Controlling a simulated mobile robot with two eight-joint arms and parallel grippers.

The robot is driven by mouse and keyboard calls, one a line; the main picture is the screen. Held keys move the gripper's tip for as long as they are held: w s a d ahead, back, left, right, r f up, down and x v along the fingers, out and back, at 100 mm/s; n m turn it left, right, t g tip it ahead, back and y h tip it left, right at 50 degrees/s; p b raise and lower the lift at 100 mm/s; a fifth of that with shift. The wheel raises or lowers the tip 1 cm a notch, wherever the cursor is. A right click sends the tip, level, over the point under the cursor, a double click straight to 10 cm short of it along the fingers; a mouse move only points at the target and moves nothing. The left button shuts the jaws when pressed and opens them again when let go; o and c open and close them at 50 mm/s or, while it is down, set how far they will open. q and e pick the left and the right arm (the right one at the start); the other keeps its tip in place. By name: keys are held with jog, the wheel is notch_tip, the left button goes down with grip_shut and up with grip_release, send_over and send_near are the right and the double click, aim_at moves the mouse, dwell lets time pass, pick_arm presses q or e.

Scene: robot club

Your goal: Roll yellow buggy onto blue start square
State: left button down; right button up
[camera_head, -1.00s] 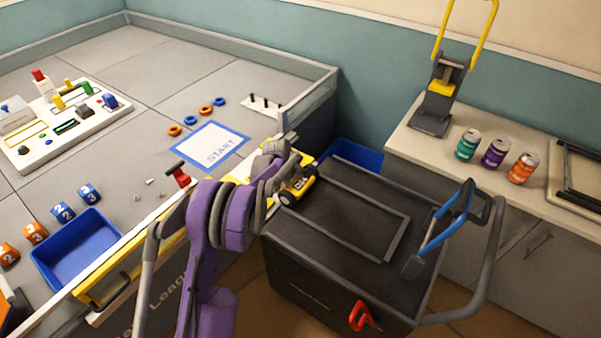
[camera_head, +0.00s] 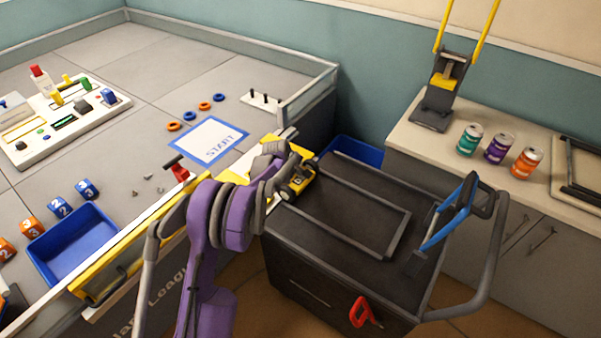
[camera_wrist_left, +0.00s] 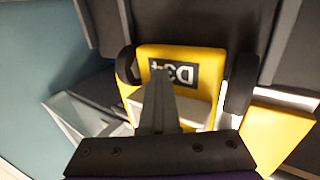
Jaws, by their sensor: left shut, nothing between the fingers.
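The yellow buggy (camera_head: 300,183), with black wheels, is at the left end of the dark cart top, beside the game table. In the left wrist view the buggy (camera_wrist_left: 205,60) shows a dark plate marked D34. My left gripper (camera_head: 293,167) is at the buggy. Its fingers (camera_wrist_left: 160,85) are shut together with nothing between them and overlap the buggy's plate; I cannot tell whether they touch it. The blue-edged START square (camera_head: 212,141) lies clear on the grey table, left of the buggy. A yellow plate (camera_head: 238,171) lies between them, partly hidden by my arm. My right gripper is not in view.
The cart top (camera_head: 350,207) has a raised frame and a blue-handled tool (camera_head: 450,215). Orange and blue rings (camera_head: 190,115) and a peg board (camera_head: 262,103) lie beyond the START square.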

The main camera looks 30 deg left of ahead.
pick_arm(q)
jog(key=shift+w+a+f, duration=0.1)
jog(key=shift+a, duration=1.75)
jog(key=shift+w+a+f, duration=0.1)
jog(key=shift+a, duration=1.75)
jog(key=shift+w+a+f, duration=0.1)
jog(key=shift+a, duration=1.75)
jog(key=shift+w+a, duration=0.15)
jog(key=shift+a, duration=1.3)
jog(key=shift+w+a, duration=0.1)
jog(key=shift+a, duration=1.35)
jog(key=shift+w+a+p, duration=0.1)
jog(key=shift+a+p, duration=0.2)
jog(key=shift+a, duration=1.05)
jog(key=shift+w+a+p, duration=0.1)
jog(key=shift+a+p, duration=0.3)
jog(key=shift+a, duration=0.7)
jog(key=shift+a+r+p, duration=0.1)
jog(key=shift+r+p, duration=0.05)
jog(key=shift+p, duration=0.2)
jog(key=a+p, duration=0.1)
jog(key=p, duration=0.3)
jog(key=shift+w+a, duration=0.1)
jog(key=shift+a, duration=0.3)
jog(key=shift+a+p, duration=0.1)
jog(key=shift+p, duration=0.25)
